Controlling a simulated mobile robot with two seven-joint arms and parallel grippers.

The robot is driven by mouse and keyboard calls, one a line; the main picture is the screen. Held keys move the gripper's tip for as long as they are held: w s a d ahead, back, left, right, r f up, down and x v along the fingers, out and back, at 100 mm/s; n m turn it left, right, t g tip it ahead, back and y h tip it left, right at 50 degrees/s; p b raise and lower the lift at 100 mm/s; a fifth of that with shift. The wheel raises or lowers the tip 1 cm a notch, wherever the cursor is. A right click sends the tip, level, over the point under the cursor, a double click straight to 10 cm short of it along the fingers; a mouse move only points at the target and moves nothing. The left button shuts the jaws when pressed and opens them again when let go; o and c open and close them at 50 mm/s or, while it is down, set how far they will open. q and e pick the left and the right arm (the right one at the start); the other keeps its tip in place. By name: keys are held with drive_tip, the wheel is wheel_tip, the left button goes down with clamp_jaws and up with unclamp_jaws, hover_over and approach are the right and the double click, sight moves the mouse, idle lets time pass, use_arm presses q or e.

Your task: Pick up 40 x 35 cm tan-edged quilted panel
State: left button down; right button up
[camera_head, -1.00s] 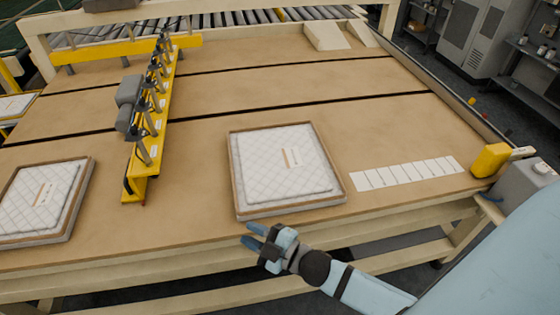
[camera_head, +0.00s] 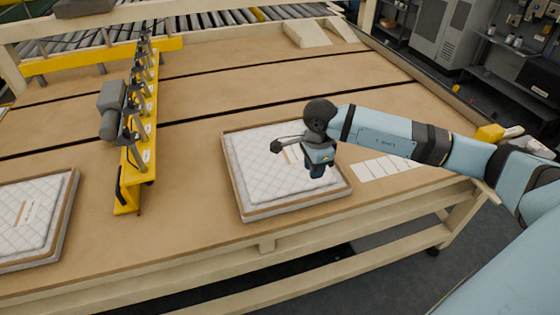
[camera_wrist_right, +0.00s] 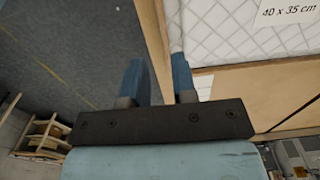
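The quilted panel (camera_head: 262,175) is white with a tan edge and lies flat on the table near its front. In the right wrist view the panel (camera_wrist_right: 235,38) carries a label (camera_wrist_right: 287,10) reading "40 x 35 cm". My right gripper (camera_head: 317,172) points down at the panel's right part and hides some of it. In the right wrist view its two blue fingers (camera_wrist_right: 158,78) are apart, with a tan strip running behind the gap. I cannot tell whether they touch the panel. My left gripper is not in view.
A second white quilted panel (camera_head: 30,218) lies at the table's left. A yellow bar with clamps (camera_head: 138,130) stands between the panels. White cards (camera_head: 385,166) lie right of the panel, partly behind my arm. The tabletop (camera_head: 290,90) behind is mostly clear.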

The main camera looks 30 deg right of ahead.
hover_over(312, 196)
drive_tip(key=f, duration=0.6)
drive_tip(key=shift+a+f+p, duration=0.15)
drive_tip(key=shift+a+p, duration=0.15)
drive_tip(key=shift+a, duration=0.05)
drive_tip(key=f, duration=0.2)
drive_tip(key=d+f+p, duration=0.1)
drive_tip(key=f, duration=0.1)
drive_tip(key=shift+f, duration=0.65)
clamp_jaws()
